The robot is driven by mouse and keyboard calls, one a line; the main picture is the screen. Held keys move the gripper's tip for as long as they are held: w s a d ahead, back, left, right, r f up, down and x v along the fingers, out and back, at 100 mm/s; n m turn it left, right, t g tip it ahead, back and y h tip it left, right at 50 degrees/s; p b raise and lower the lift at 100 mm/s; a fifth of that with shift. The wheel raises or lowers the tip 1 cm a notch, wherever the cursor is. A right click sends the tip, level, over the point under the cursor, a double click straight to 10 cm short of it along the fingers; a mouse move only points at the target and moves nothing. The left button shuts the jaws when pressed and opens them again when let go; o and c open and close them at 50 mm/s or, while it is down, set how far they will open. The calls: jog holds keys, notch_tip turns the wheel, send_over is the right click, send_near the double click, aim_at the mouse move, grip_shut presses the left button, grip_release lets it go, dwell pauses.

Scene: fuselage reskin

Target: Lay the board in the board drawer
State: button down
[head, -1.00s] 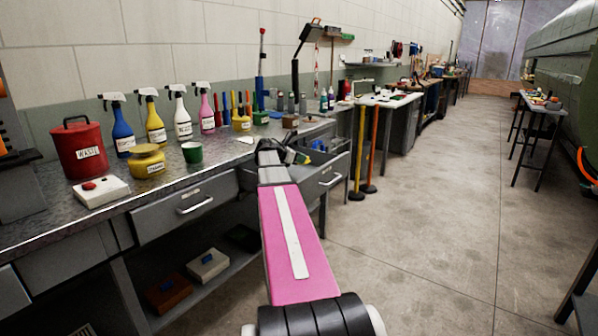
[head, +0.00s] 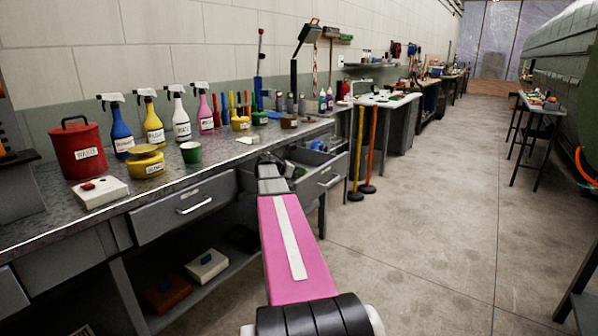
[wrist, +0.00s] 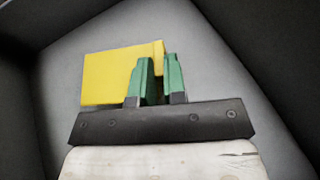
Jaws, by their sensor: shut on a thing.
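My gripper (wrist: 159,75), with green fingers, is shut on the yellow board (wrist: 108,78) near its right edge. The board is over the grey floor (wrist: 218,75) of a drawer, with dark walls around it; I cannot tell whether it touches the floor. In the head view, my arm reaches down to the open drawer (head: 328,181) under the bench top. The fingertips and the board are mostly hidden there behind my own arm.
Small items lie in the right part of the open drawers. A shut drawer (head: 186,207) is to the left. The bench top holds a red waste can (head: 78,150), spray bottles, and a green cup (head: 191,152).

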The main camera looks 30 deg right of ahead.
jog(key=shift+f, duration=0.3)
jog(key=c, duration=1.2)
grip_release()
jog(key=shift+f, duration=0.1)
jog(key=shift+o, duration=0.2)
jog(key=shift+r, duration=0.3)
jog(key=v, duration=1.2)
jog(key=shift+r, duration=0.35)
jog(key=shift+a, duration=0.1)
